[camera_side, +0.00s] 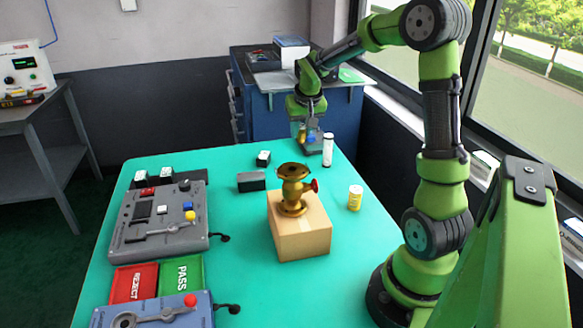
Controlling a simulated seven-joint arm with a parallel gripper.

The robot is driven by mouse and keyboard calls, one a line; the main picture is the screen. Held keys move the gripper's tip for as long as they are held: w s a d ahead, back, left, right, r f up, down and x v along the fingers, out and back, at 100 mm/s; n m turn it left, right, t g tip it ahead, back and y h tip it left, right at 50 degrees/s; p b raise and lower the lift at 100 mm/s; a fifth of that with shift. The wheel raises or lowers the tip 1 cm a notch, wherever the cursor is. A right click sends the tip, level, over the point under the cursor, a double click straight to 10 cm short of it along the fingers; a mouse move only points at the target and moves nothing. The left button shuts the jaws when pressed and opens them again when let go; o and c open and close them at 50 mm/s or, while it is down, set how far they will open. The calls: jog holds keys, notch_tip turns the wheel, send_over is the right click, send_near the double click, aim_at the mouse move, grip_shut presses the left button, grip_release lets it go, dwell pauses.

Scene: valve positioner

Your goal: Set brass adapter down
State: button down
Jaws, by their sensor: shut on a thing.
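My gripper (308,128) is at the far end of the green table, pointing down. It is shut on a small brass-coloured piece, the brass adapter (302,134), which is small and partly hidden by the fingers. The adapter is over or beside a small grey holder (313,148) with a blue part on it; I cannot tell whether they touch. A larger brass valve body (293,188) with a red knob stands upright on a cardboard box (301,236) nearer the camera.
A white bottle (328,150) stands just right of the gripper. A yellow container (355,198) and dark blocks (252,181) stand near the box. A grey control fixture (158,225), REJECT (134,284) and PASS (182,278) pads fill the left. The table's middle left is clear.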

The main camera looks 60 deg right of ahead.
jog(key=f, duration=0.3)
jog(key=d+f, duration=0.1)
jog(key=f, duration=0.6)
jog(key=shift+s+d+f, duration=0.3)
jog(key=shift+s, duration=0.05)
jog(key=shift+f, duration=2.2)
jog(key=shift+f, duration=0.1)
jog(key=c, duration=0.9)
grip_release()
jog(key=shift+o, duration=0.2)
